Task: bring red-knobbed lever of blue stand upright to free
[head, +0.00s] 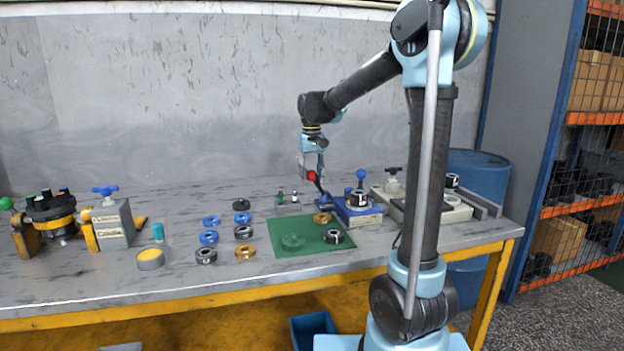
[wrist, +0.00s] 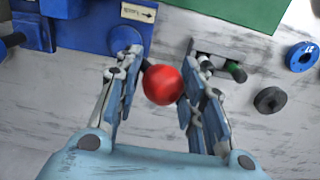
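The blue stand (head: 357,212) sits on the bench right of the green mat. Its lever (head: 320,187) leans up and left from the stand, ending in a red knob (head: 311,176). My gripper (head: 313,168) points down over this knob. In the wrist view the red knob (wrist: 163,85) lies between the two fingers of my gripper (wrist: 162,80). The fingers are apart, with a small gap on the left and the right finger very close to or touching the knob. The blue stand (wrist: 85,35) shows at the upper left there. Much of the lever is hidden by the knob.
A blue-knobbed lever (head: 361,176) and a dark ring (head: 357,199) are on the blue stand. Small green-topped parts (head: 280,196) stand left of the gripper. A grey fixture (head: 455,210) is at the right.

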